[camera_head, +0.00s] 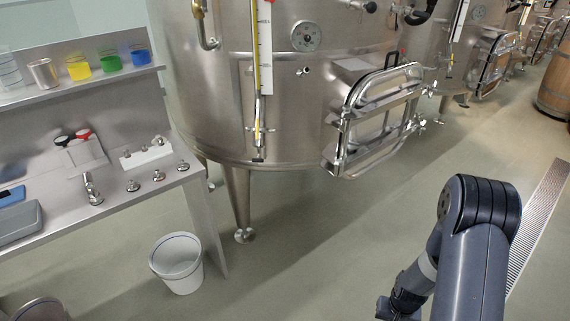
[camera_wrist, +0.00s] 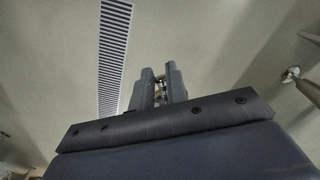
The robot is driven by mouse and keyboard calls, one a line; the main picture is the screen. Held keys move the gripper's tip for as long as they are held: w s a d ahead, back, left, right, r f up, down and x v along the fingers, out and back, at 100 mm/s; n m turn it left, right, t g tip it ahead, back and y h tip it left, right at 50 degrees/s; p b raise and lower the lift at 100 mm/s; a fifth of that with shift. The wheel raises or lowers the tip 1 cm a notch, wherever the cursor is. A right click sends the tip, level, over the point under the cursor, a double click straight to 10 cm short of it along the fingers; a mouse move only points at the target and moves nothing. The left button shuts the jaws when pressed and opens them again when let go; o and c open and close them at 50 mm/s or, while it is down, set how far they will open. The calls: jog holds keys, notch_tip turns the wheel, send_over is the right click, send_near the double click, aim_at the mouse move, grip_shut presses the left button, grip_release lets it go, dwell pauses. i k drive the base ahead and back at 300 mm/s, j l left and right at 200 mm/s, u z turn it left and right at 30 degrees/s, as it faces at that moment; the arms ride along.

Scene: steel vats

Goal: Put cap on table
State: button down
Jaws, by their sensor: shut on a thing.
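My gripper (camera_wrist: 161,86) shows in the wrist view with its two dark fingers close together, shut on a small metallic piece, taken to be the cap (camera_wrist: 160,92). The fingers hide most of this piece. It is held over open floor. The steel table (camera_head: 65,212) stands at the left of the head view, well away from my arm.
Small metal fittings (camera_head: 157,175) and a white block (camera_head: 147,155) occupy the table's right end; grey scales (camera_head: 18,222) are at its left. Coloured beakers (camera_head: 110,62) line the shelf above. A white bucket (camera_head: 178,265) stands before it. A large steel vat (camera_head: 205,100) fills the back.

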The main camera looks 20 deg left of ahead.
aim_at(116, 196)
jog(key=j+u, duration=0.25)
jog(key=j, duration=0.7)
jog(key=j+u, duration=0.2)
jog(key=j, duration=0.75)
jog(key=j+u, duration=0.25)
jog(key=j, duration=0.65)
jog(key=i, duration=0.1)
